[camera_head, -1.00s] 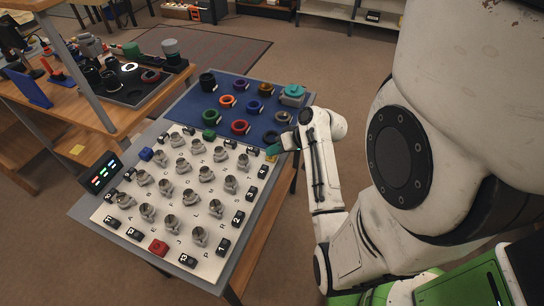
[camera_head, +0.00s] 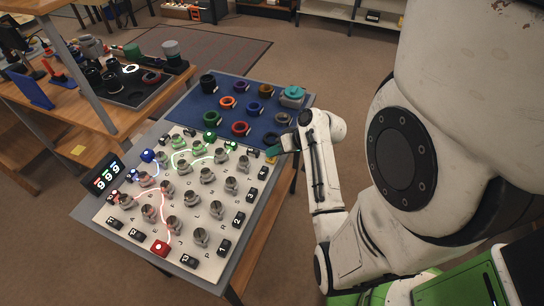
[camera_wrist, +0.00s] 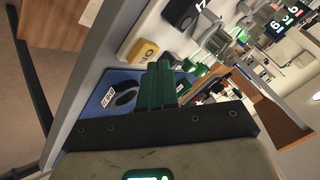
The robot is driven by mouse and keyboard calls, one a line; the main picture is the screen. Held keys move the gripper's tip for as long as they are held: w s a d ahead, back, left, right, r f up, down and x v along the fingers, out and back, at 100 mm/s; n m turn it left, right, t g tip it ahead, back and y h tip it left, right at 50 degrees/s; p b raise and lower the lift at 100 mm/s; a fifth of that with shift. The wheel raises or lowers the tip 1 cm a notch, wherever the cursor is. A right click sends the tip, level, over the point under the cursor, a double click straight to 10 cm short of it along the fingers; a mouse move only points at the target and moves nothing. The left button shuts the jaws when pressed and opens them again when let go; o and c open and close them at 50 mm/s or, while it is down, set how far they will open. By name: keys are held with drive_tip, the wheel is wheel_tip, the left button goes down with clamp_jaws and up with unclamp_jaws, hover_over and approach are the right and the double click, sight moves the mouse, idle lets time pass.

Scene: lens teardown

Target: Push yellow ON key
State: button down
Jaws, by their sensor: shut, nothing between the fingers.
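The yellow ON key (camera_wrist: 143,52) sits at the edge of the white board, just beyond my green fingertips in the wrist view. In the head view a small yellow patch of it (camera_head: 271,158) shows beside my gripper (camera_head: 274,151), at the board's far right corner. My gripper (camera_wrist: 159,66) is shut and empty, its two green fingers together. Its tips are very close to the key; I cannot tell whether they touch. The white board (camera_head: 190,222) carries rows of metal posts, with red, green and blue lit lines running between some of them.
A small display (camera_head: 107,175) with lit digits stands at the board's left. A blue mat (camera_head: 183,112) with several lens rings lies behind the board.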

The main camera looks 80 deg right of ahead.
sight(274, 159)
wheel_tip(274, 159, up, 6)
drive_tip(key=p, duration=0.6)
idle(0.7)
drive_tip(key=w+a+n+g+y, duration=0.1)
drive_tip(key=w+a+n+y, duration=0.15)
drive_tip(key=w+a, duration=0.55)
drive_tip(key=w+a+r+n+g, duration=0.1)
drive_tip(key=w+a+r+n, duration=0.15)
drive_tip(key=a, duration=0.55)
drive_tip(key=w+a+r+n+g, duration=0.1)
drive_tip(key=w+a+n, duration=0.15)
drive_tip(key=a, duration=0.55)
drive_tip(key=w+a+r+n+g, duration=0.15)
drive_tip(key=a+n, duration=0.25)
drive_tip(key=a, duration=0.5)
drive_tip(key=s+d+f+m+g+h+b, duration=0.1)
drive_tip(key=s+f+g+b, duration=0.1)
drive_tip(key=s+f, duration=0.5)
drive_tip(key=s+g, duration=0.1)
drive_tip(key=s, duration=0.2)
drive_tip(key=shift+d+f, duration=0.2)
drive_tip(key=shift+d, duration=0.2)
